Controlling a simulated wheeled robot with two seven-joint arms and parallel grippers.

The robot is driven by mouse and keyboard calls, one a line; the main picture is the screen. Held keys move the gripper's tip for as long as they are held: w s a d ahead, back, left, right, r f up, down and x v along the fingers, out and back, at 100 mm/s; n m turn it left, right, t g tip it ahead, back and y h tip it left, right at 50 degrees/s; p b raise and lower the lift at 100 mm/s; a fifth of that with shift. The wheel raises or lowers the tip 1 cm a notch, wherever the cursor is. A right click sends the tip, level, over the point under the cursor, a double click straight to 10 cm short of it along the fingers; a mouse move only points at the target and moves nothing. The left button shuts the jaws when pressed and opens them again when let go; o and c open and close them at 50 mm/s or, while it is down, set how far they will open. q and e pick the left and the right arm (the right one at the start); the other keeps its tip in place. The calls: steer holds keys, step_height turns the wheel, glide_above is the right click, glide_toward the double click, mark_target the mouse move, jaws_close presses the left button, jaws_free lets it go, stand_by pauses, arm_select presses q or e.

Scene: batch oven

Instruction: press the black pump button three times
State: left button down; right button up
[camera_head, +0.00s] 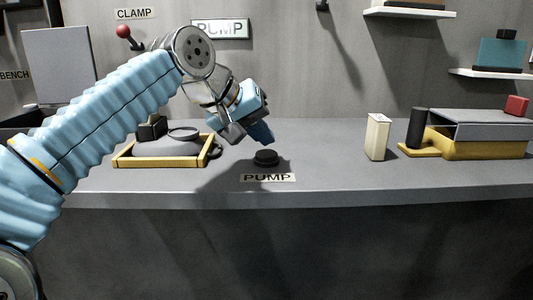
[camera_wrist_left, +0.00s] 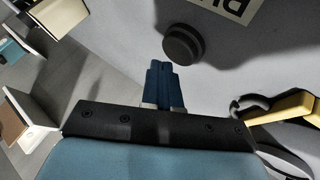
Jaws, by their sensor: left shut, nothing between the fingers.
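The black pump button (camera_head: 266,157) is a low round knob on the grey counter, just behind a flat label reading PUMP (camera_head: 268,177). My left gripper (camera_head: 267,142) is above the button, its blue fingers shut and pointing down, with nothing between them. My right gripper is not in view.
A yellow-framed tray (camera_head: 160,163) stands left of the button. To the right are a cream block (camera_head: 377,137), a black cylinder (camera_head: 416,128) and a yellow and grey box (camera_head: 480,147). The counter around the button is clear. A red-knobbed lever (camera_head: 124,31) is on the wall.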

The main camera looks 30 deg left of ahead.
mark_target(262, 154)
arm_select(q)
steer(key=shift+f, duration=0.4)
steer(key=shift+f+b, duration=0.45)
steer(key=shift+b, duration=0.1)
stand_by(0.4)
steer(key=shift+r, duration=0.15)
steer(key=shift+r+p, duration=0.75)
steer(key=shift+p, duration=0.15)
step_height(262, 154, up, 5)
steer(key=p, duration=0.5)
steer(key=shift+r, duration=0.1)
stand_by(0.6)
